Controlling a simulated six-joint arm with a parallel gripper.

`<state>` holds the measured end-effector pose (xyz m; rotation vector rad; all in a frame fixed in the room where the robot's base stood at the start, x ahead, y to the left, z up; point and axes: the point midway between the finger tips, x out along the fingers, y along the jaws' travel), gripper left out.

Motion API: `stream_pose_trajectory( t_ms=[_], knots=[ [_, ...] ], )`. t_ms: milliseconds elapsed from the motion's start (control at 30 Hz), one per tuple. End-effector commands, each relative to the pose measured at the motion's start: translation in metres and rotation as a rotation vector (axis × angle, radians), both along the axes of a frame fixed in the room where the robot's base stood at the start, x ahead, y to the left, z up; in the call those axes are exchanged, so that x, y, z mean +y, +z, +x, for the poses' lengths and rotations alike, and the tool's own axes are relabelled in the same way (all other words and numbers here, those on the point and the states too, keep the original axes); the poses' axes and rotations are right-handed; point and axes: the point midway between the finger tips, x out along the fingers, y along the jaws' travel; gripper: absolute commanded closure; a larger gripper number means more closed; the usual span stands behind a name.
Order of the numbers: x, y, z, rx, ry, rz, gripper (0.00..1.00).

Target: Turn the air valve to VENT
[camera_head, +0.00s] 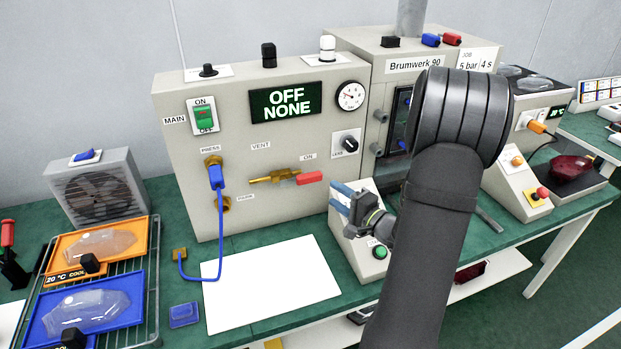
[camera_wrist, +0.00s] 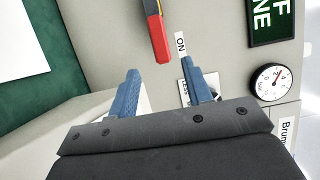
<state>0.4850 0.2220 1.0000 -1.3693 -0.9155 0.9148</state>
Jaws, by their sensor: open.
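The air valve is a brass body (camera_head: 268,178) with a red handle (camera_head: 309,178) on the front of the grey panel. The handle lies level and points right, below the ON label (camera_head: 308,157). The VENT label (camera_head: 261,146) is above the brass body. The red handle also shows at the top of the wrist view (camera_wrist: 158,38), ahead of my gripper. My gripper (camera_head: 338,198) has blue fingers and is right of and a little below the handle, apart from it. In the wrist view its fingers (camera_wrist: 160,82) are spread with nothing between them.
A blue hose (camera_head: 219,240) hangs from the PRESS port left of the valve. A pressure gauge (camera_head: 350,96) and a black knob (camera_head: 347,143) are on the panel. A sloped box with a green button (camera_head: 380,252) stands beneath my gripper. A white sheet (camera_head: 270,285) lies in front.

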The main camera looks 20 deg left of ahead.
Motion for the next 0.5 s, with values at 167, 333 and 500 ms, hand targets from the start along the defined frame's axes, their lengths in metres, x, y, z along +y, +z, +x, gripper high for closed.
stream_pose_trajectory(
  t_ms=[167, 333, 500],
  knots=[
    [0.034, 0.0, 0.013, -0.001, 0.004, 0.0, 0.55],
    [0.066, 0.0, 0.026, 0.0, 0.004, 0.0, 0.55],
    [0.088, 0.0, 0.036, 0.0, 0.002, -0.001, 0.55]
  ],
)
